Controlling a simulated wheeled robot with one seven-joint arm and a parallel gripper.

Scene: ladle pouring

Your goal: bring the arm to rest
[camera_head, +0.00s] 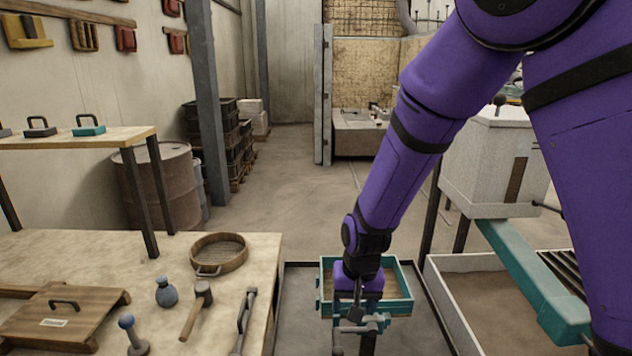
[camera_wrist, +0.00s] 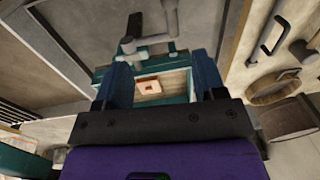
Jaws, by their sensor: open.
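My arm reaches down from the upper right in the head view. My gripper (camera_head: 357,308) is low over the front of a teal open box (camera_head: 405,300) with a tan floor. In the wrist view my gripper (camera_wrist: 162,70) has its two blue fingers spread apart, with nothing held between them. The teal box (camera_wrist: 100,75) shows beyond and between the fingers, with a small pale orange block (camera_wrist: 148,86) inside. A grey metal fitting (camera_wrist: 150,40) lies just past the fingertips; I cannot tell whether they touch it.
At right stand a pale furnace-like box (camera_head: 490,165), a teal trough (camera_head: 535,280) and a sand bed (camera_head: 490,305).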

